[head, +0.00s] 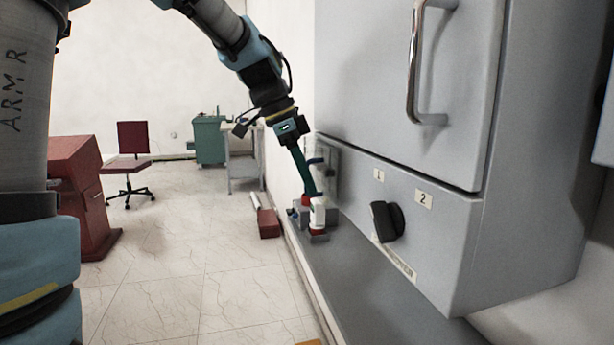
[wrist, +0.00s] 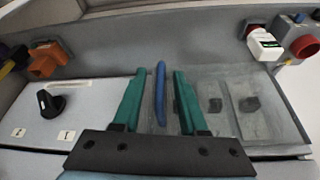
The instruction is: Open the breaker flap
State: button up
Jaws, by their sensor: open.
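The breaker flap (head: 327,172) is a clear panel on the front of the grey cabinet. In the wrist view the flap (wrist: 228,112) lies flat, with dark switches showing through it. Its blue handle (wrist: 160,92) stands between the two green fingers of my gripper (wrist: 157,76). The fingers are open, one on each side of the handle, with a visible gap on both sides. In the head view my gripper (head: 311,190) points down in front of the flap, and the blue handle (head: 315,160) shows just beside the fingers.
A black rotary knob (head: 388,221) with labels 1 and 2 is on the cabinet (head: 450,230). A large metal door handle (head: 413,70) is above. Red and white plugs (head: 318,213) stand on the ledge (head: 370,290) near my gripper.

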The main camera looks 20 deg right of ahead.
grip_shut()
dwell(0.3)
dwell(1.1)
